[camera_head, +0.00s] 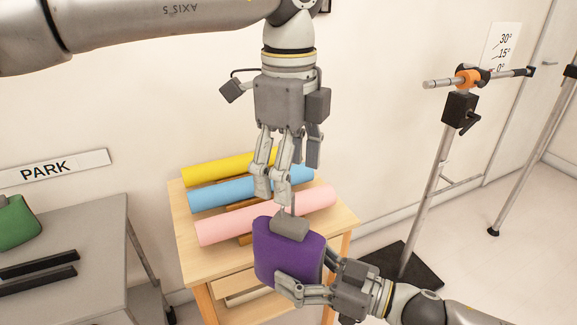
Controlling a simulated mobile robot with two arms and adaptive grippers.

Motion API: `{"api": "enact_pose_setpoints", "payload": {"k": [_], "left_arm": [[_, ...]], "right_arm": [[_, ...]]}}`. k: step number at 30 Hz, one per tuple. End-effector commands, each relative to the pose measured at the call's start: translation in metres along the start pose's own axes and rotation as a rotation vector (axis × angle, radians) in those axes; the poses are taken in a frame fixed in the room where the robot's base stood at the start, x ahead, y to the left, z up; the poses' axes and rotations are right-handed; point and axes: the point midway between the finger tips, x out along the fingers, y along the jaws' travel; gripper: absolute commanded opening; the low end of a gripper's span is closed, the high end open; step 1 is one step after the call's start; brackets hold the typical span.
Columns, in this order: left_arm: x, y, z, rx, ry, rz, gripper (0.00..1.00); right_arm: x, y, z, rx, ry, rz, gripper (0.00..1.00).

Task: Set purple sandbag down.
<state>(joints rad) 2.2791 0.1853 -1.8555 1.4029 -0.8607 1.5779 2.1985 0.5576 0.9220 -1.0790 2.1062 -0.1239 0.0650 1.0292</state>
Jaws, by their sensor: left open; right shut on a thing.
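The purple sandbag (287,256) is upright over the front edge of the wooden table (345,222). I cannot tell whether it touches the tabletop. My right gripper (290,290) comes from the lower right and is shut on the sandbag's lower front part. My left gripper (275,192) points down from above, open, with its fingertips just above the sandbag's top. A grey block (290,225) sits at the sandbag's top edge, and I cannot tell whether it belongs to the bag. The sandbag's back is hidden.
Yellow (215,168), blue (215,193) and pink (225,227) rolls lie on the wooden table behind the sandbag. A grey table (95,232) at left holds a green bag (17,224) and black bars (40,271). A metal stand (428,205) with a black base is at right.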

Motion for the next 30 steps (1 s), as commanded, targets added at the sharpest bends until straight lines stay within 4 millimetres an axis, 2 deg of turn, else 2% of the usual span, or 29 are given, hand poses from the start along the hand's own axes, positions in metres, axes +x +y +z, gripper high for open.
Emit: {"api": "enact_pose_setpoints", "payload": {"k": [1, 5, 19, 24, 30], "left_arm": [[0.001, 0.002, 0.002, -0.009, -0.008, 0.003, 0.75], [0.014, 0.002, 0.004, -0.013, -0.012, 0.005, 0.75], [0.098, 0.002, 0.003, -0.012, -0.008, 0.004, 0.75], [0.113, 0.002, 0.003, -0.011, -0.008, 0.001, 0.75], [0.118, 0.001, 0.004, -0.011, -0.008, 0.000, 0.75]], "right_arm": [[0.001, -0.001, -0.005, -0.005, 0.010, -0.005, 0.00], [0.001, -0.001, -0.005, -0.005, 0.010, -0.004, 0.00], [0.001, -0.001, -0.006, -0.005, 0.010, -0.005, 0.00], [0.001, -0.001, -0.006, -0.005, 0.010, -0.005, 0.00], [0.001, -0.001, -0.006, -0.005, 0.010, -0.005, 0.00]]}}
